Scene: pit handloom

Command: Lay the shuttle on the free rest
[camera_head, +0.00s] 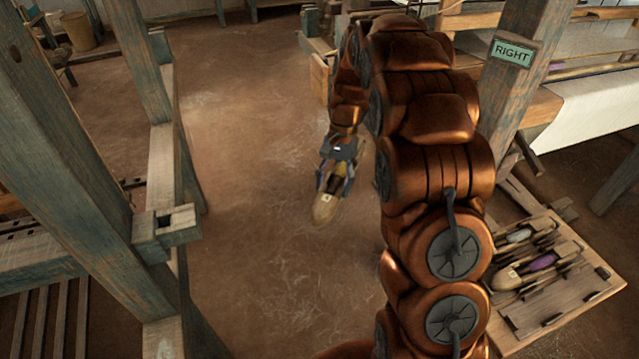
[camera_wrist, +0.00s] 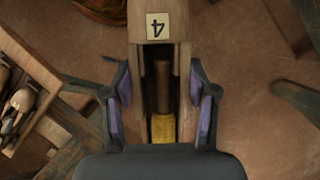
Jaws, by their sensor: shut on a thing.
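My gripper (camera_head: 338,168) is shut on a wooden shuttle (camera_head: 325,207), held in the air over open floor left of my arm. In the wrist view my gripper's purple-padded fingers (camera_wrist: 162,108) press the shuttle's two sides. The shuttle (camera_wrist: 158,50) carries a pale label with a 4 and has a yellow bobbin in its slot. A wooden tray board (camera_head: 572,304) at the lower right in the head view bears shuttles, one with a purple bobbin (camera_head: 541,262) and one with a pale bobbin (camera_head: 518,237).
A loom post with a green RIGHT sign (camera_head: 512,53) stands behind my arm, with white cloth (camera_head: 600,105) beyond. A blue-grey timber frame (camera_head: 75,150) with a wooden bracket (camera_head: 166,224) stands at left. The floor between is clear.

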